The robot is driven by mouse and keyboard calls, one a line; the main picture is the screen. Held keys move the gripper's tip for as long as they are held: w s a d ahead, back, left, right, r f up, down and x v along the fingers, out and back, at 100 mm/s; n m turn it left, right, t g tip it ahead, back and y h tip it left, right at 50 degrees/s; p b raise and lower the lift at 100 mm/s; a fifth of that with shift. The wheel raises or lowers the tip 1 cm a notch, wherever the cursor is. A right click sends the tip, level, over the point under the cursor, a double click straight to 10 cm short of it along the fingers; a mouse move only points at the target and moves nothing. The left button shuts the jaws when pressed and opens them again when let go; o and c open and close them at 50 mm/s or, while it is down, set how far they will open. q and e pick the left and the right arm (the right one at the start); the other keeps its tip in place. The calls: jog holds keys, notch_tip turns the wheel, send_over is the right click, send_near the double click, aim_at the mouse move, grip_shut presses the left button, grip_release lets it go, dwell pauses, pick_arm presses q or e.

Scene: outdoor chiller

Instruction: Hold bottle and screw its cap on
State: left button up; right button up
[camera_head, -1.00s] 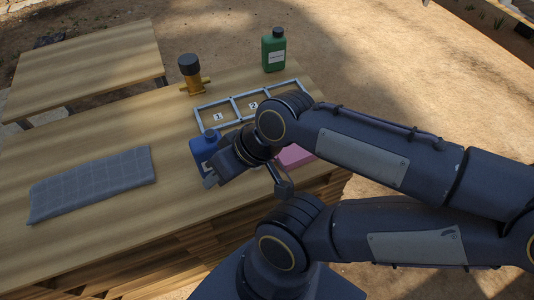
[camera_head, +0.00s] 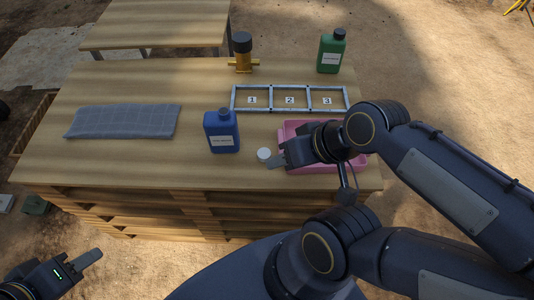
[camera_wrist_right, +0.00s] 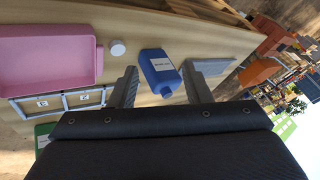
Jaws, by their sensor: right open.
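The blue bottle (camera_head: 221,133) stands upright on the wooden table, with a white label on its front. In the right wrist view the bottle (camera_wrist_right: 159,68) shows between the fingertips, with a blue neck and no white cap on it. A small white round cap (camera_head: 264,154) lies on the table to the right of the bottle; it also shows in the right wrist view (camera_wrist_right: 118,48). My right gripper (camera_head: 285,158) is open and empty, beside the cap and in front of the pink tray. My left gripper (camera_head: 88,260) is at the lower left, off the table; its jaw opening is unclear.
A pink tray (camera_head: 289,131) sits partly behind my right arm. A grey frame with numbered compartments (camera_head: 233,99) lies behind it. A green bottle (camera_head: 331,54) and a yellow valve with a dark top (camera_head: 243,62) stand at the back. A folded grey cloth (camera_head: 125,121) lies left.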

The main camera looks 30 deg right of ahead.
jog(key=shift+o, duration=0.3)
jog(key=shift+w+d+f, duration=0.15)
jog(key=shift+d, duration=0.05)
jog(key=n+g+h+b, duration=0.4)
jog(key=n+g, duration=0.2)
send_over(265, 153)
notch_tip(265, 153, down, 14)
jog(key=shift+d+f, duration=0.1)
jog(key=shift+w+f+p, duration=0.1)
jog(key=shift+f+p, duration=0.1)
jog(key=shift+p, duration=0.1)
jog(key=shift+f, duration=1.3)
